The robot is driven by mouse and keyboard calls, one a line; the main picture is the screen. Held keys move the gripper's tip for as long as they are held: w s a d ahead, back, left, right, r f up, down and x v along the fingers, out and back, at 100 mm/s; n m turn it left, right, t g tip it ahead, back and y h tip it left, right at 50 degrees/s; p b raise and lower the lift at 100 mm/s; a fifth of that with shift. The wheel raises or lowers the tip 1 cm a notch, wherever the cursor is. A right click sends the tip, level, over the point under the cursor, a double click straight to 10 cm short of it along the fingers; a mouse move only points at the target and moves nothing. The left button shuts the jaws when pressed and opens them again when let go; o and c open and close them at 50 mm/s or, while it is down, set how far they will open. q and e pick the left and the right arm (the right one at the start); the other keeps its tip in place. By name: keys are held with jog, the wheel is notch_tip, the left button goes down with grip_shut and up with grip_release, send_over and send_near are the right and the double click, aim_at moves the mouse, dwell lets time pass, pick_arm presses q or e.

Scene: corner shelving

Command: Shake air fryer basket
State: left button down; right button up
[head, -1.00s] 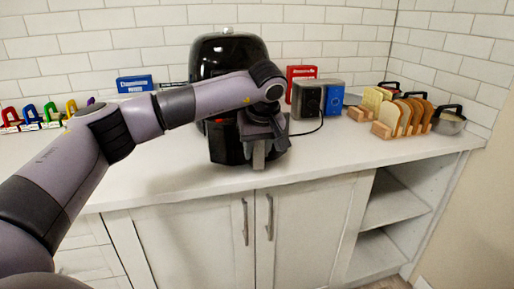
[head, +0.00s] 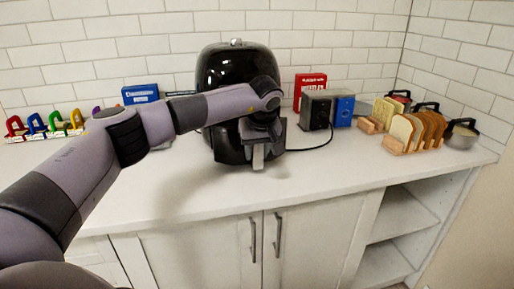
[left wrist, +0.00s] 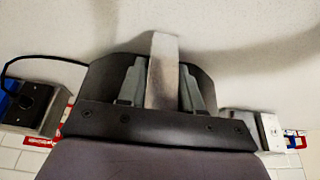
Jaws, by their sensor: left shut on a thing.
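The black air fryer (head: 222,68) stands on the counter against the tiled wall, with its glossy rounded top in view. The dark basket front (head: 228,148) shows low on it, partly hidden by my left arm and gripper. My left gripper (head: 259,150) is at the front of the basket, shut on its pale grey handle (head: 258,158). In the left wrist view, the handle (left wrist: 162,70) stands between the two fingers. I cannot tell how far the basket is pulled out. My right gripper is not in view.
A dark grey appliance (head: 315,111) with a cord and a blue box (head: 343,110) stand right of the fryer. Bread slices in a wooden rack (head: 400,146) and pots (head: 461,135) are at far right. The front counter (head: 330,170) is clear.

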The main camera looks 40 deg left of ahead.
pick_arm(q)
jog(key=shift+w+a, duration=0.15)
jog(key=c, duration=0.8)
grip_release()
jog(key=shift+c, duration=0.2)
jog(key=shift+r, duration=0.15)
jog(key=v, duration=0.7)
jog(key=shift+b, duration=0.35)
